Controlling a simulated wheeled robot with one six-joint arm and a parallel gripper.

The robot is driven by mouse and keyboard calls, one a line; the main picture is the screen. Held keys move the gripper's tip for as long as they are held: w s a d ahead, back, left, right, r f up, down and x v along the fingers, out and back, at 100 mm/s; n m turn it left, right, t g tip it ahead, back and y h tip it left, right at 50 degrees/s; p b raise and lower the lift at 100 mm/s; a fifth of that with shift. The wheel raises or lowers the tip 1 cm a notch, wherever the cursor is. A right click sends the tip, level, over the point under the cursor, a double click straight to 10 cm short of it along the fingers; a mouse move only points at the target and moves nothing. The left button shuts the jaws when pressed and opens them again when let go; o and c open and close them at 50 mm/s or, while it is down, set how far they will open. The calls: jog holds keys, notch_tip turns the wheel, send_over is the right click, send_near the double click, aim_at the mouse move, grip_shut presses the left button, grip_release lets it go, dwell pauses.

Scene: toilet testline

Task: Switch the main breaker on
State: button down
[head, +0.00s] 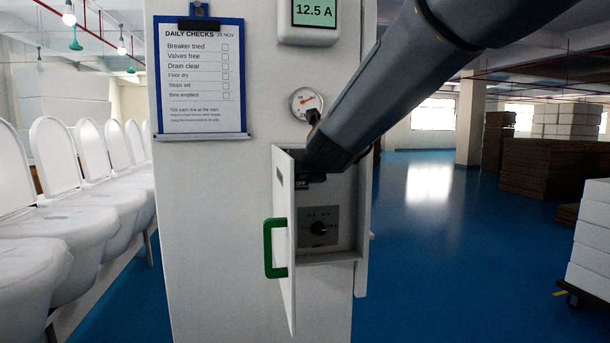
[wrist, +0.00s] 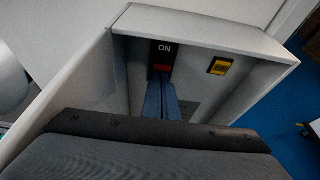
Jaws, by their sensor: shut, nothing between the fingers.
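The main breaker (wrist: 162,47) is a dark plate with a white ON label at its top and a red part below, inside the open box. In the head view the breaker's OFF label (head: 300,184) shows under my arm's end. My gripper (wrist: 161,80) is shut and empty. Its blue fingers point into the box, with their tips at or just below the red part. I cannot tell whether they touch it. The fingers hide the breaker's lower part in the wrist view, and my arm hides its upper part in the head view. The lever's position is unclear.
The box door (head: 285,235) with a green handle (head: 268,248) stands open on the left. A yellow switch (wrist: 220,66) is right of the breaker. A gauge (head: 305,102) and checklist (head: 200,80) are above.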

jog(key=shift+r, duration=0.15)
jog(key=s+d+r+p, duration=0.1)
jog(key=s+r+p, duration=0.2)
jog(key=s+r, duration=0.2)
jog(key=s+d+r+p, duration=0.2)
jog(key=s+r+p, duration=0.2)
jog(key=s, duration=0.6)
notch_tip(320, 180, up, 2)
jog(key=shift+d+r, duration=0.1)
jog(key=shift+d, duration=0.15)
dwell(0.4)
jog(key=s+d+f+n+g+b, duration=0.25)
jog(key=f+n, duration=0.55)
jog(key=f, duration=0.5)
jog(key=s+d+f+n+g+b, duration=0.1)
jog(key=d+f+n+g+b, duration=0.15)
jog(key=f+n, duration=0.8)
jog(key=s+d+f+n+g+h+b, duration=0.1)
jog(key=s+d+f+n, duration=0.3)
jog(key=f, duration=0.4)
jog(key=s+d+f+n+g+h+b, duration=0.1)
jog(key=s+d+f+n+g+b, duration=0.2)
jog(key=s+f+n, duration=0.3)
jog(key=s+d+f+n+g+h+b, duration=0.1)
jog(key=s+d+f+n, duration=0.4)
jog(key=f, duration=0.7)
jog(key=shift+s+g+b, duration=0.35)
jog(key=shift+g+b, duration=0.4)
jog(key=shift+g, duration=0.25)
